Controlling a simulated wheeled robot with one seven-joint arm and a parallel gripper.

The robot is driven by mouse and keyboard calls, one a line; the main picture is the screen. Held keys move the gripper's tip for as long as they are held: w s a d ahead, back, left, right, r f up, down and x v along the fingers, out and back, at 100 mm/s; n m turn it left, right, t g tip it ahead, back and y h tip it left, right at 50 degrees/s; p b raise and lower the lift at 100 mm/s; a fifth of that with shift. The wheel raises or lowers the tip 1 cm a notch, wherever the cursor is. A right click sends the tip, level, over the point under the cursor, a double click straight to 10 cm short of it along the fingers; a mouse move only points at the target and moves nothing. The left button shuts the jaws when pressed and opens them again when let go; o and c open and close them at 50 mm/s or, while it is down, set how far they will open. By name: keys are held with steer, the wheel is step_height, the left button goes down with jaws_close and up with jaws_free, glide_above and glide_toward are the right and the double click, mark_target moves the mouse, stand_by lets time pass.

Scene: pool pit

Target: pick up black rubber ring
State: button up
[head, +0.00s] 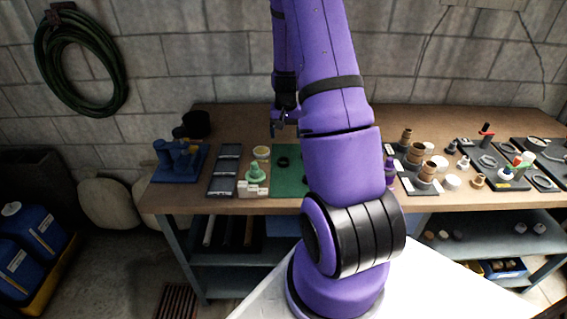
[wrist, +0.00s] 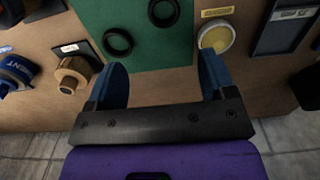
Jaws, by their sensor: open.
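Two black rings lie flat and apart on a green mat (head: 284,187) on the workbench; the mat also shows in the wrist view (wrist: 105,15). One black ring (wrist: 118,42) is near the mat's edge, and another black ring (wrist: 164,12) is cut by the top of the wrist view. In the head view one ring (head: 283,162) is clear, while my arm covers part of the mat's right side. I cannot tell which ring is rubber. My gripper (head: 278,126) is above the bench, open and empty, its blue fingers spread apart in the wrist view (wrist: 162,70).
A dark tray (head: 224,170) and blue fixture (head: 178,160) are farther left. Brown spools (head: 415,153) and fittings crowd the right. A block wall stands behind.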

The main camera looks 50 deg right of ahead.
glide_above(283, 158)
steer(key=s, duration=0.1)
step_height(283, 158, down, 5)
steer(key=shift+s+f, duration=0.15)
steer(key=shift+f, duration=0.05)
steer(key=f, duration=0.2)
steer(key=a+f, duration=0.1)
steer(key=f, duration=0.1)
steer(key=shift+f, duration=0.75)
steer(key=shift+c, duration=0.4)
steer(key=c, duration=0.9)
